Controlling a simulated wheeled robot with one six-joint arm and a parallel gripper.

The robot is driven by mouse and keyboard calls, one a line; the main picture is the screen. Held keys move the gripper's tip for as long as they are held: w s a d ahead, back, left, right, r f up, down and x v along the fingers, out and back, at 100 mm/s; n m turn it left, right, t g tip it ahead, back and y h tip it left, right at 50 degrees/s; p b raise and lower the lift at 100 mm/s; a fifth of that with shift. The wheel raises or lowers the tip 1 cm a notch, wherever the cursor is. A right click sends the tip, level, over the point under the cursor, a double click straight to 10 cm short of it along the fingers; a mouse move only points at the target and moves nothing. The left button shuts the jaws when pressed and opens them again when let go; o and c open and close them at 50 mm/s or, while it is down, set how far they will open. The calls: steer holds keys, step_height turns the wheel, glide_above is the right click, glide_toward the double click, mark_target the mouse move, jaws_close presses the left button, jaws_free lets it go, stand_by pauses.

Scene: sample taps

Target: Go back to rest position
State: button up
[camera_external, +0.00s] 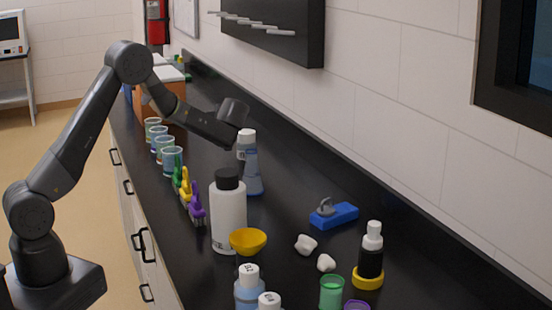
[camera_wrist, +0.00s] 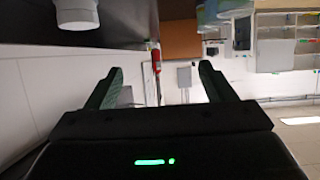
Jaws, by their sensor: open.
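My gripper (camera_wrist: 160,72) is open in the wrist view, with two dark fingers spread wide and nothing between them. In the external view my arm bends over the black bench, and its end hangs above the bench near a blue bottle with a white cap (camera_external: 252,178). The fingers cannot be made out clearly there. A white cap (camera_wrist: 77,12) shows at the top left of the wrist view, apart from the fingers.
A white bottle with a black lid (camera_external: 228,212) stands in front, next to a yellow bowl (camera_external: 248,240). Several beakers (camera_external: 172,162) and coloured clips (camera_external: 186,185) line the left edge. A blue block (camera_external: 334,215) lies right. A rack (camera_external: 268,32) hangs on the wall.

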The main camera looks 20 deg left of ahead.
steer(key=s+a+n+g+y, duration=0.2)
steer(key=s+n, duration=0.1)
steer(key=s, duration=0.6)
steer(key=shift+g, duration=0.3)
steer(key=shift+w+d+f, duration=0.1)
steer(key=shift+f, duration=1.25)
steer(key=shift+w+d+f, duration=0.1)
steer(key=shift+f, duration=1.2)
